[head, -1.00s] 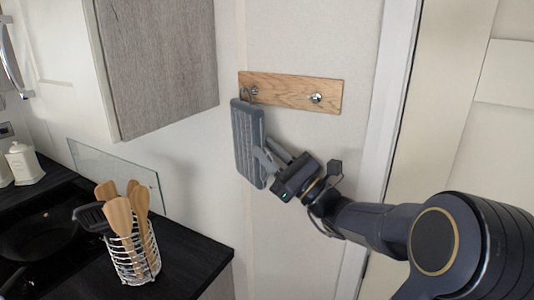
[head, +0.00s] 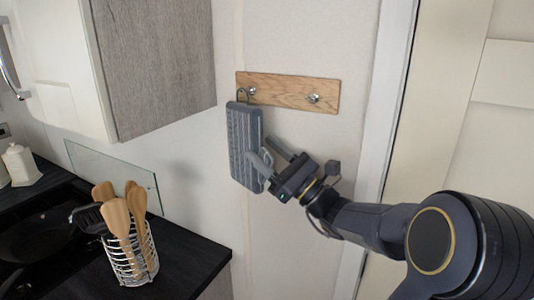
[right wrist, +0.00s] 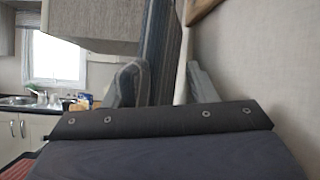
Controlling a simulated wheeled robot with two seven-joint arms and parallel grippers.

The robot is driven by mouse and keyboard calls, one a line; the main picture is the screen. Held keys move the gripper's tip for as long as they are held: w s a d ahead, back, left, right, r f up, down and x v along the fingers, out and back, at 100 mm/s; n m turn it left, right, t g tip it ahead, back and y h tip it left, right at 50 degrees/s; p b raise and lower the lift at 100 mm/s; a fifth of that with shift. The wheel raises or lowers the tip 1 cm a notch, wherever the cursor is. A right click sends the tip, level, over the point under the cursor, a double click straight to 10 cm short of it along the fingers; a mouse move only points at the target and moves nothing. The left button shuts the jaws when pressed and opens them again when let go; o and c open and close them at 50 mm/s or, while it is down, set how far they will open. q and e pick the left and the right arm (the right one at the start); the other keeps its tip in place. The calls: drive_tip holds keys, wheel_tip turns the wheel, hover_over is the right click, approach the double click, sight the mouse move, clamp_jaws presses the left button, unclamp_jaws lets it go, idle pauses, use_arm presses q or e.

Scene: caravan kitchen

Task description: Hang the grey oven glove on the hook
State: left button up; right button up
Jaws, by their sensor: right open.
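The grey oven glove (head: 243,140) hangs upright against the wall, below the left hook (head: 250,91) of a wooden hook board (head: 285,91). Its loop appears to be around that hook. My right gripper (head: 261,147) is open at the glove's right edge, one finger overlapping its face in the head view. In the right wrist view, the open fingers (right wrist: 165,85) stand either side of the glove's striped edge (right wrist: 158,45). I cannot tell whether either finger touches it. My left gripper is not in view.
The right hook (head: 314,98) is bare. A grey wall cabinet (head: 155,60) is left of the board. Below it, a wire holder (head: 130,262) with wooden utensils stands on the black counter (head: 185,265). A door frame (head: 388,110) is on the right.

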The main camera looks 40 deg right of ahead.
drive_tip(key=b+v, duration=0.3)
drive_tip(key=v, duration=0.4)
drive_tip(key=s+a+f+n+g+y, duration=0.3)
drive_tip(key=a+f+n+g, duration=0.3)
drive_tip(key=a, duration=0.4)
drive_tip(key=s+a+f+n+g+y, duration=0.2)
drive_tip(key=s+a+f+n+g, duration=0.15)
drive_tip(key=a+n+g, duration=0.6)
drive_tip(key=s+f+n+g+h, duration=0.1)
drive_tip(key=s+f+n+h, duration=0.7)
drive_tip(key=f+n, duration=0.5)
drive_tip(key=shift+s+f+h, duration=0.2)
drive_tip(key=shift+f+h, duration=0.1)
drive_tip(key=shift+f, duration=0.1)
